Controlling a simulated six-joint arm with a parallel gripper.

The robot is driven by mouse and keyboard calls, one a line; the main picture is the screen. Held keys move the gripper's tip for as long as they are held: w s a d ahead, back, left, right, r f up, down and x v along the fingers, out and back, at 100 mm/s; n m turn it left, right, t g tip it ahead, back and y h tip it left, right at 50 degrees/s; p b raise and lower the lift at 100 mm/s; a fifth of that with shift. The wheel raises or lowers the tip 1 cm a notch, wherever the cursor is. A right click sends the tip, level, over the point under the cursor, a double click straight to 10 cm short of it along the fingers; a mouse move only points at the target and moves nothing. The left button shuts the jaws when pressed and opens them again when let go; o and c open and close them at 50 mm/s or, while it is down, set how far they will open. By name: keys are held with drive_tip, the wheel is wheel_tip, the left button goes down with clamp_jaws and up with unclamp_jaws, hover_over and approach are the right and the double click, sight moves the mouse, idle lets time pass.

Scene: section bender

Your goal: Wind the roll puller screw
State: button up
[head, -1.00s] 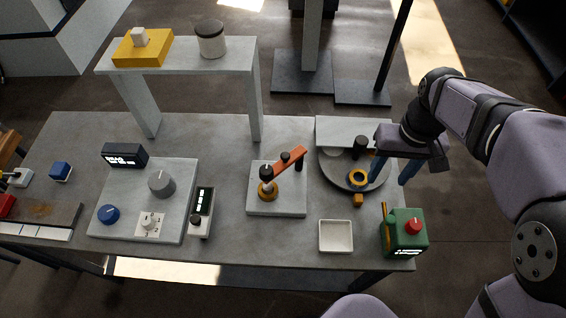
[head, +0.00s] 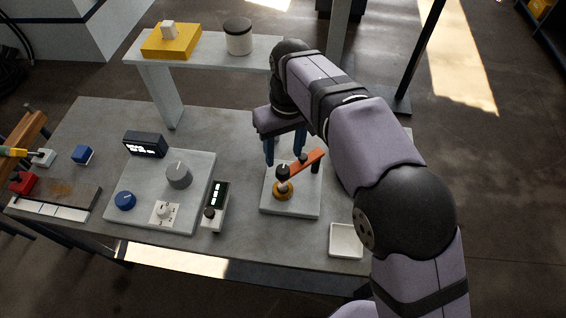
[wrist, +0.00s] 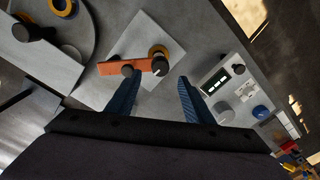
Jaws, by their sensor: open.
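The screw station is a pale square plate (head: 305,206) on the bench, with a brass-coloured collar (head: 283,190) and a black knob (head: 282,171) above it. An orange crank arm (head: 311,160) runs up and to the right from the knob, with a small dark knob along it and a dark post near its far end. My gripper (head: 285,158) is open and empty, fingers pointing down just above and behind the crank. In the wrist view, the orange arm (wrist: 110,68) and black knob (wrist: 160,66) lie beyond my blue fingertips (wrist: 160,80), apart from them as far as I can tell.
Left of the station are a small display unit (head: 217,196) and a control panel (head: 200,172) with a grey dial. A white tray (head: 345,241) stands at the front right. A raised shelf (head: 200,62) stands behind. The round turntable (wrist: 75,50) shows in the wrist view.

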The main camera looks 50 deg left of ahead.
sight(283, 168)
drive_tip(key=shift+s+f+p, duration=0.15)
drive_tip(key=shift+f+p, duration=0.85)
drive_tip(key=shift+f, duration=2.1)
drive_tip(key=c, duration=1)
